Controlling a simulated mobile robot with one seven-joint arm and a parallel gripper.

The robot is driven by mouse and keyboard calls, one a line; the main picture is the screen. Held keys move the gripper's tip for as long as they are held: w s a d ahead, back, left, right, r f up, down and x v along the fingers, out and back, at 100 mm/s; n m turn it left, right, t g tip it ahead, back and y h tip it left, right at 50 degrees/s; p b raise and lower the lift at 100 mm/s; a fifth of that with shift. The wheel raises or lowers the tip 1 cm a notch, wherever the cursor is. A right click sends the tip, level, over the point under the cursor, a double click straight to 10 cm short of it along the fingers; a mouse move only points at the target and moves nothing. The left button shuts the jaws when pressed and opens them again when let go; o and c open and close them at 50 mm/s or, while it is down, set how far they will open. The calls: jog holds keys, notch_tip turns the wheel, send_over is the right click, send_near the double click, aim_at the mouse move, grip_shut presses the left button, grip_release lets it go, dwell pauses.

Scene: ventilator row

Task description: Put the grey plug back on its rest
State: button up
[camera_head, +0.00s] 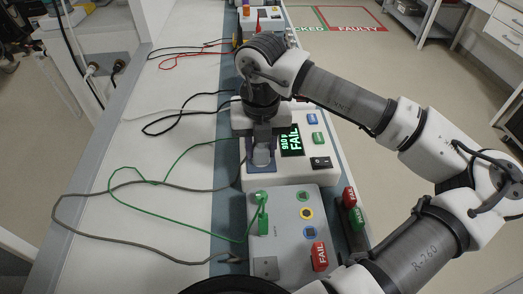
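The grey plug (262,156) stands at the blue patch (253,182) on the left part of the upper white unit. My gripper (262,146) points down right over the plug, its fingers at the plug's top. The fingers are too small and overlapped to tell whether they are closed on it. A grey cable (128,240) runs from near the plug in a wide loop over the bench to the lower grey box (289,260). A pale grey square (266,267) on that box's front left corner is bare; I cannot tell whether it is the rest.
A green plug (263,216) with a green cable sits on the lower box. The unit's screen (292,141) reads FAIL. Red and green tags (352,207) stand at the right edge. Black and red cables lie behind. The bench's left side has bare room.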

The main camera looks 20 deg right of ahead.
grip_shut()
jog(key=shift+r, duration=0.25)
jog(key=shift+r+p, duration=1.15)
jog(key=shift+r, duration=1.15)
jog(key=shift+s, duration=0.15)
